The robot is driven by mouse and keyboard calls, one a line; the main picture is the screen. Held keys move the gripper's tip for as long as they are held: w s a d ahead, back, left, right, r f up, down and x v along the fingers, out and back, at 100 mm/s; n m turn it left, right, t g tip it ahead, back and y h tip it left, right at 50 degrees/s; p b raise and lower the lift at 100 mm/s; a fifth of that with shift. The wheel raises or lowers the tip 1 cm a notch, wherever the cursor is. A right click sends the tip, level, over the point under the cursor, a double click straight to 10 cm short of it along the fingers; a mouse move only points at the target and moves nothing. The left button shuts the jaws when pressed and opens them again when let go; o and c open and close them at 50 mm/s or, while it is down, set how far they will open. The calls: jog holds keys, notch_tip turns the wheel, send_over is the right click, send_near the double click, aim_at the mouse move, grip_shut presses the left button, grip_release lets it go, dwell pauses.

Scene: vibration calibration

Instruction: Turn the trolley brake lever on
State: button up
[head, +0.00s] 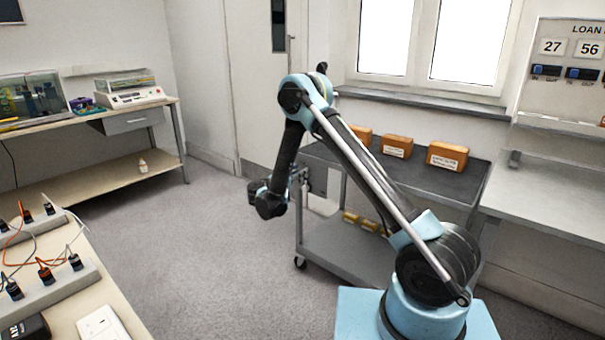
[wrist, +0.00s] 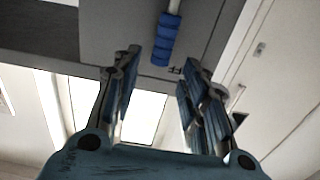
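The grey trolley (head: 345,250) stands right of centre in the head view, under the window. In the wrist view, the brake lever's blue ribbed grip (wrist: 166,40) hangs from a pale rod in front of a grey panel (wrist: 205,22), with small dark marking beside its lower end. My gripper (wrist: 162,62) is open and empty. Its fingers lie to either side of the grip's line in that picture; whether the grip is between them in depth I cannot tell. In the head view my gripper (head: 298,178) is at the trolley's left end, and the lever cannot be made out there.
Brown boxes (head: 447,157) stand on the trolley's top, and yellowish pieces (head: 360,220) lie on its lower shelf. A bench (head: 545,205) stands close on the right. Benches with equipment line the left. The floor (head: 210,250) left of the trolley is clear.

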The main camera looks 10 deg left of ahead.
jog(key=shift+x, duration=1.6)
grip_shut()
